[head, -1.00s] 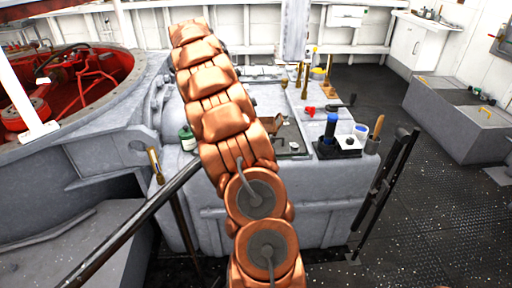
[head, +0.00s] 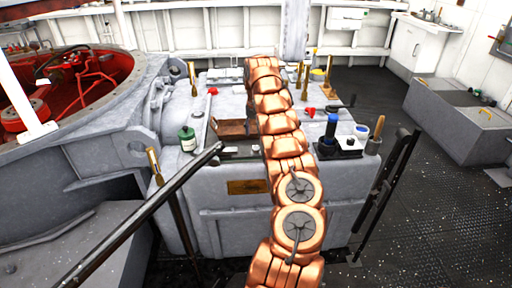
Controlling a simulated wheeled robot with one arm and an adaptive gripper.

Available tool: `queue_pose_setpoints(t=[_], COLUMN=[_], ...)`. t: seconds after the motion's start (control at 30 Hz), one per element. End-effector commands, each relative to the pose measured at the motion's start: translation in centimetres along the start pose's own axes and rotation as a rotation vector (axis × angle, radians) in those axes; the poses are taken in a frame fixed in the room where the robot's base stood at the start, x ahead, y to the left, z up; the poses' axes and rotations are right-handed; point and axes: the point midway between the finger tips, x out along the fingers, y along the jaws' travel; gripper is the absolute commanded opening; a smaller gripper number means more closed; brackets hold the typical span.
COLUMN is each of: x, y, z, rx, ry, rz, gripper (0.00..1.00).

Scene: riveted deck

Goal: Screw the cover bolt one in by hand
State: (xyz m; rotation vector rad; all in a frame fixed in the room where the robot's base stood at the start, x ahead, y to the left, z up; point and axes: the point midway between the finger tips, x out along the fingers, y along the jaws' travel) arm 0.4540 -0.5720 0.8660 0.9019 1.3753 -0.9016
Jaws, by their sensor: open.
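My copper-coloured arm reaches from the bottom of the head view over the grey machine block (head: 225,85), and its far end is above the top of the block. My gripper cannot be made out; the arm's own links hide it. Upright brass bolt-like pieces stand on the block, one at the back left (head: 193,78) and others right of the arm (head: 305,85). I cannot tell which of them is cover bolt one. A brown rectangular recess or tray (head: 236,127) lies left of the arm.
A dark rail (head: 140,218) crosses the front left.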

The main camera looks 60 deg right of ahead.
Motion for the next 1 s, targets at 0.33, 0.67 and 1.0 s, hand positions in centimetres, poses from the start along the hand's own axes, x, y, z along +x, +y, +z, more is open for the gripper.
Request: queue_pose_setpoints(t=[0.33, 0.67, 1.0], x=[2.5, 6.9, 7.6], y=[-0.1, -0.1, 0.0], z=[-0.1, 0.0, 0.0], rx=[0.000, 0.002, 0.001], ry=[0.001, 0.001, -0.001], rz=[0.000, -0.001, 0.000], gripper=[0.57, 0.57, 0.56])
